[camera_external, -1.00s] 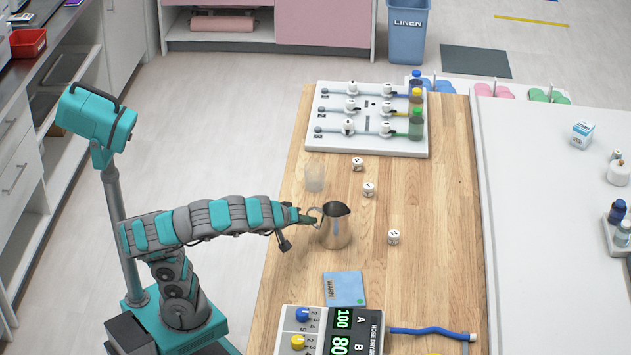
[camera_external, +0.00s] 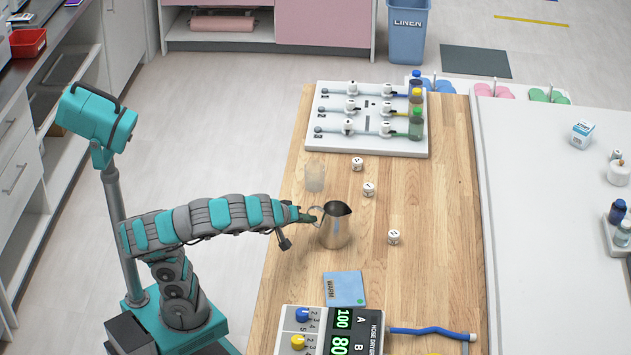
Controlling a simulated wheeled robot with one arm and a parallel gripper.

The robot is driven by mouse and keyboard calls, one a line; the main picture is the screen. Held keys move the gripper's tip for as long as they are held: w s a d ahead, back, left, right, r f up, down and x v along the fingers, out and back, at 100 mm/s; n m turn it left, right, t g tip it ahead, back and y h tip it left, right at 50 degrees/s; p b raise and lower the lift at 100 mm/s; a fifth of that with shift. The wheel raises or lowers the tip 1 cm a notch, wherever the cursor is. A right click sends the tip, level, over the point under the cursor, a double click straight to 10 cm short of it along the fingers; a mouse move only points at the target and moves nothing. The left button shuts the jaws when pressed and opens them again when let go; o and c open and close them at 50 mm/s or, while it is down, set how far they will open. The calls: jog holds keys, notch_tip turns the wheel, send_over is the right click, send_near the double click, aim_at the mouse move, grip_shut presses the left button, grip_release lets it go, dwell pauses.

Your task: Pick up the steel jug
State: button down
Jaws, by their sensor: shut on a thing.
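The steel jug (camera_external: 336,228) stands upright on the wooden table, its dark open mouth facing up and its handle (camera_external: 315,215) on the left side. My gripper (camera_external: 311,217) reaches in from the left and is shut on the jug's handle. The fingertips are small in this view and partly merge with the handle. The jug's base appears to be at the tabletop; I cannot tell whether there is a gap under it.
A clear beaker (camera_external: 315,176) stands just behind the jug. Several small white dice-like blocks (camera_external: 369,189) lie behind and to the right. A blue WARM card (camera_external: 345,289) and a dryer control box (camera_external: 328,330) are in front. The table to the right (camera_external: 435,240) is clear.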

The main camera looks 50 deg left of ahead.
jog(key=shift+r, duration=1.55)
jog(key=s+a+r+b, duration=0.1)
jog(key=s+a+b, duration=0.1)
jog(key=s+a, duration=0.8)
jog(key=shift+s+a+r+b, duration=0.2)
jog(key=shift+s+b, duration=0.1)
jog(key=shift+s, duration=0.85)
dwell(1.5)
